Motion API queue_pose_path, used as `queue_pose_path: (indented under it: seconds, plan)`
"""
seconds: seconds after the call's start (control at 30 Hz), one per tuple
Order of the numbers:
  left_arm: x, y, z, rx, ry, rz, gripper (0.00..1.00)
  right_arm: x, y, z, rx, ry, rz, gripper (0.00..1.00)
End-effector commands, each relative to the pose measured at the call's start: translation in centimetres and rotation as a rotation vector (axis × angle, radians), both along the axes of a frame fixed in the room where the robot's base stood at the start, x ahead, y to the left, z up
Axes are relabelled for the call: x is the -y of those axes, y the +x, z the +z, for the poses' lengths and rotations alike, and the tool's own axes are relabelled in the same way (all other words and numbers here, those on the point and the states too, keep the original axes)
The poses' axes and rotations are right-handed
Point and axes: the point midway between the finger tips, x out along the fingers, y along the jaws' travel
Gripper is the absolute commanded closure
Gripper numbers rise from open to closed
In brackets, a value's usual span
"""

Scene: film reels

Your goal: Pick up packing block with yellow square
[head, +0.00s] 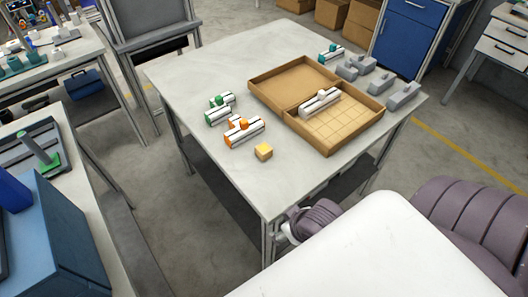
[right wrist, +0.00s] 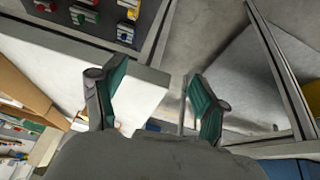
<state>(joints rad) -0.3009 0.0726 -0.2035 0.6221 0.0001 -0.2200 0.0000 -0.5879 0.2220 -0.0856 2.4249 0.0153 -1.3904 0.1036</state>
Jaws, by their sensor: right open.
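A small yellow block (head: 263,152) sits on the light grey table near its front left part, just in front of an orange and white block. It looks like a cube with a paler yellow top. My right gripper (right wrist: 158,78) is open, with teal pads, and nothing shows between its fingers. In the head view, part of my purple right arm shows low by the table's front edge, right of and below the yellow block; its fingers cannot be made out there. The yellow block is not visible in the right wrist view. My left gripper is not in view.
An open cardboard box (head: 352,136) with a gridded floor holds a white block (head: 320,103). A green block (head: 219,109) and the orange block (head: 244,131) stand left of it. The table's front left corner (head: 266,205) is clear.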

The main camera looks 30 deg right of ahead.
Motion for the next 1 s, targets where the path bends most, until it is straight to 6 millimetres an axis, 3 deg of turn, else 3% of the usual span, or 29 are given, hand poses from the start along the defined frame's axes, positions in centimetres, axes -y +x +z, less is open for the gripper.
queue_pose_path:
  seconds: [0.03, 0.37, 0.6, 0.77, 1.0]
  plan:
    - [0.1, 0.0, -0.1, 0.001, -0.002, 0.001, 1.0, 1.2, 0.8, 0.1, 0.043, -0.015, -0.01, 0.27]
    - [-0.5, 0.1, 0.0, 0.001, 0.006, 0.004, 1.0, 6.4, 6.3, 1.8, 0.328, 0.002, -0.053, 0.27]
    - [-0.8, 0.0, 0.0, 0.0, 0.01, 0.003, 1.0, 9.5, 10.7, 5.1, 0.556, 0.084, -0.021, 0.27]
    - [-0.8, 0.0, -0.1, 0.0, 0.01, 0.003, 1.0, 10.0, 12.4, 6.3, 0.626, 0.129, -0.001, 0.27]
    - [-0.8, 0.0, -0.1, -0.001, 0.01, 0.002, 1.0, 9.7, 16.3, 4.4, 0.634, 0.134, -0.003, 0.27]
